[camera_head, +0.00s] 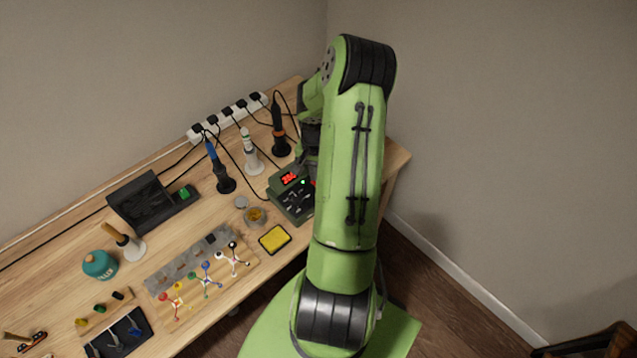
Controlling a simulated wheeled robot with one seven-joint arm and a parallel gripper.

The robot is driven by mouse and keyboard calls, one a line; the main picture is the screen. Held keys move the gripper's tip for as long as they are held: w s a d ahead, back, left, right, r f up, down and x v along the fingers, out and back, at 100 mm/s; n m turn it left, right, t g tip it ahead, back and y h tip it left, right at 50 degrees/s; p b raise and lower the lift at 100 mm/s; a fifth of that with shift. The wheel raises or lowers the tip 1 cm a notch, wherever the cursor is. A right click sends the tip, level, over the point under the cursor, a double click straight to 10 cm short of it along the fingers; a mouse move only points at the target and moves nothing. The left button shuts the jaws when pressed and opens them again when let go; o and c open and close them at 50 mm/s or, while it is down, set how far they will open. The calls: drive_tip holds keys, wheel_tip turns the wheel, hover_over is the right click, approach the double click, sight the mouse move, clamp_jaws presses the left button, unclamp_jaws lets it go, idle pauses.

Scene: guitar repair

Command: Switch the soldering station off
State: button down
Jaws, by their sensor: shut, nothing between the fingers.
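The soldering station (291,197) is a dark green box near the right end of the workbench. Its red digits are lit and a small green light glows on its front. A bit of red shows at its right edge, partly covered by my arm; I cannot tell its position. My gripper (311,166) is just behind and above the station's right side, pointing down and largely hidden by my green arm. It is shut and holds nothing. Whether its tips touch the station is hidden.
Irons in stands, blue (222,172), white (250,155) and orange-banded (280,135), stand close behind the station. Their cables run to a white power strip (228,118). A yellow sponge (274,239) and small tins lie in front. Walls close off the back and right.

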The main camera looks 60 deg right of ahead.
drive_tip(key=shift+f+b, duration=0.4)
drive_tip(key=shift+f, duration=0.2)
drive_tip(key=shift+r, duration=0.1)
wheel_tip(320, 180, up, 7)
drive_tip(key=p, duration=0.5)
idle(0.6)
